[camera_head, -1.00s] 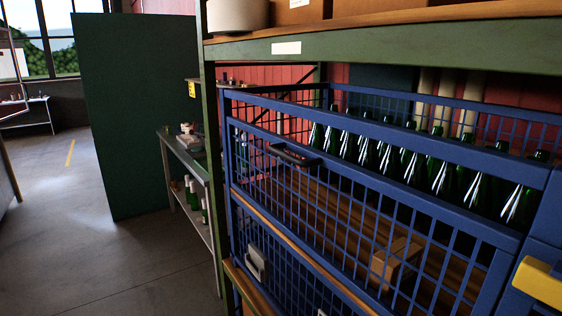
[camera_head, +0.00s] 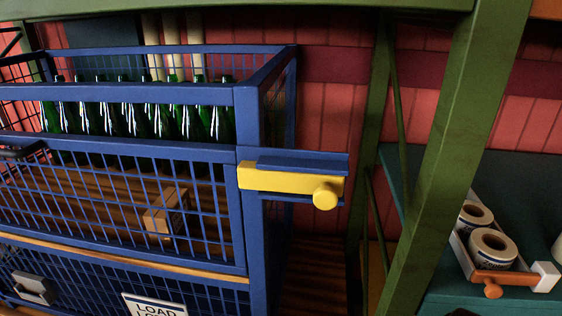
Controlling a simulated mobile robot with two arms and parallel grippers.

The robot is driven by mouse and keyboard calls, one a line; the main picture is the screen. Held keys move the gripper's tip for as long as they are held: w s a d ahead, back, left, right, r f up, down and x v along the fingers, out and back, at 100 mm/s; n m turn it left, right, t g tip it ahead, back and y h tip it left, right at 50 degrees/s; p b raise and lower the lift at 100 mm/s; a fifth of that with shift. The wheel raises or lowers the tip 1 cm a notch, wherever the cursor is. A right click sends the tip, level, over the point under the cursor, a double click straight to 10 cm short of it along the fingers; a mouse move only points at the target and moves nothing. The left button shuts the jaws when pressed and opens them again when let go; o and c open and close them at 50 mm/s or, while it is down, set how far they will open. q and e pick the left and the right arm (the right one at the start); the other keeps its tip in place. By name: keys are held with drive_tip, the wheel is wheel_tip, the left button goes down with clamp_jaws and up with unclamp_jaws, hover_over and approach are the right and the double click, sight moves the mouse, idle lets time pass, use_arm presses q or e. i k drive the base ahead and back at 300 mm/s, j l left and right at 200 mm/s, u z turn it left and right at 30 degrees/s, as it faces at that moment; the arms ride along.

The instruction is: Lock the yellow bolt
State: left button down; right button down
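The yellow bolt (camera_head: 270,179) is a bar with a round knob (camera_head: 325,196) at its right end. It lies nearly level on a blue bracket (camera_head: 318,164) at the right front corner post of the blue mesh cage (camera_head: 166,92). Its left end reaches onto the front of the post; I cannot tell how far it is engaged. A black handle (camera_head: 22,151) sits on the cage front at the left edge. Neither of my grippers shows in the view.
Several green bottles (camera_head: 131,113) and a small cardboard box (camera_head: 166,211) are inside the cage. A green rack post (camera_head: 437,150) stands right of the bolt. Further right, a tray (camera_head: 487,273) holds white rolls (camera_head: 492,249). A sign (camera_head: 155,307) hangs below.

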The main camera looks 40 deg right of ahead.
sight(325, 190)
drive_tip(key=k+z, duration=0.1)
drive_tip(key=z, duration=0.65)
drive_tip(key=k+z, duration=0.1)
drive_tip(key=z, duration=0.3)
